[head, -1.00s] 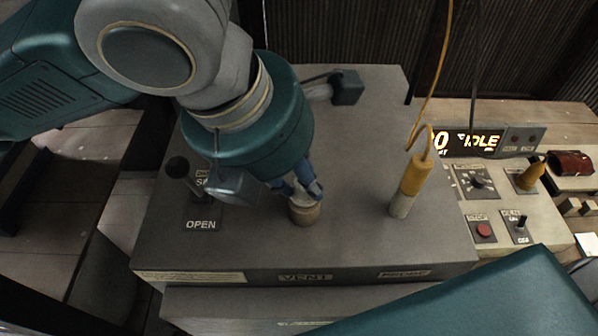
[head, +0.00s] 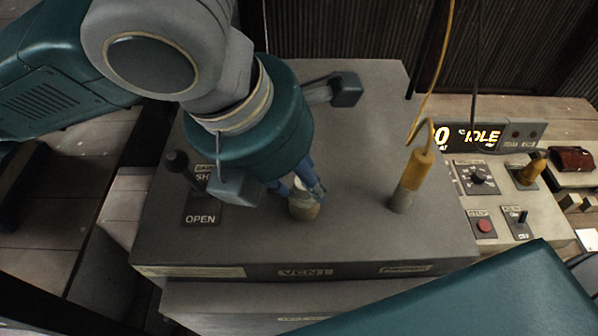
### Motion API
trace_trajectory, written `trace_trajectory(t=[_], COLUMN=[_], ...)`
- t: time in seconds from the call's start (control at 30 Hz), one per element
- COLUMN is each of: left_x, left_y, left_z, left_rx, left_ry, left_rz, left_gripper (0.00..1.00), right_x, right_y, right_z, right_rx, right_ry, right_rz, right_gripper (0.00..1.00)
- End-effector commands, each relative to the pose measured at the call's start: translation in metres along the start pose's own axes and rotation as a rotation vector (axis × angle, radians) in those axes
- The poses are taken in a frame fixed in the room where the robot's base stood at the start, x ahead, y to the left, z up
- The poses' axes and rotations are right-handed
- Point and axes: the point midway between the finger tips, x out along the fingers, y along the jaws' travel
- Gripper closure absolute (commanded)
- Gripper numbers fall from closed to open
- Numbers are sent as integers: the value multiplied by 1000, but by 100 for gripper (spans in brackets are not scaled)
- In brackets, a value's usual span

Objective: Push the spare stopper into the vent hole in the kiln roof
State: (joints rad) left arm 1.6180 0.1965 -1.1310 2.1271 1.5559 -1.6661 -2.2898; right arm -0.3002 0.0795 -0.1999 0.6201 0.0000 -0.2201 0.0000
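The stopper (head: 303,208), a short pale tan plug, stands upright on the kiln roof (head: 350,160) just behind the VENT label (head: 305,272). My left gripper (head: 305,190) points down at the stopper, with its blue fingers around the stopper's upper part. Whether the fingers press on it is hard to tell. The vent hole itself is not visible; the stopper and gripper cover that spot. The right gripper is out of view; only a teal part of my body shows at the lower right.
A yellow-handled probe (head: 415,172) with a cable stands in the roof right of the stopper. A black damper lever (head: 180,165) is by the OPEN label at left. A control box (head: 495,200) with display, knobs and red button stands at right.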

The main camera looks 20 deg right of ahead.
Motion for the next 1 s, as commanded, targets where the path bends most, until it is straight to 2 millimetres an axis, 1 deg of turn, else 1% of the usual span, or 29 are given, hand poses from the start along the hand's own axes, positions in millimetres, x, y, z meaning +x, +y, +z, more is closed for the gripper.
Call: trace_trajectory(t=[0.27, 0.37, 0.4, 0.63, 0.73, 0.87, 1.0], left_x=[0, 0, 0, 0, -3, -18, -47], left_y=[0, 0, 0, 0, 0, 1, 1], left_z=[0, 0, 0, 0, 0, 1, 2], left_rx=[0, 0, 0, 0, 0, -1, -2], left_ry=[0, 0, 0, 1, 0, -3, -4], left_rz=[0, 0, 0, 0, 1, 2, 3], left_gripper=[65, 48, 44, 44, 44, 44, 44], right_x=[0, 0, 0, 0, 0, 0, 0], right_y=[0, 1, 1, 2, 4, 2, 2], right_z=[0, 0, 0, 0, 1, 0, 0], right_rx=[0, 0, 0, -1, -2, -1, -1], right_ry=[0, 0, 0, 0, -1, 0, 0], right_rz=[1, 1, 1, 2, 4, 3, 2], right_gripper=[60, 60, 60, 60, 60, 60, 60])
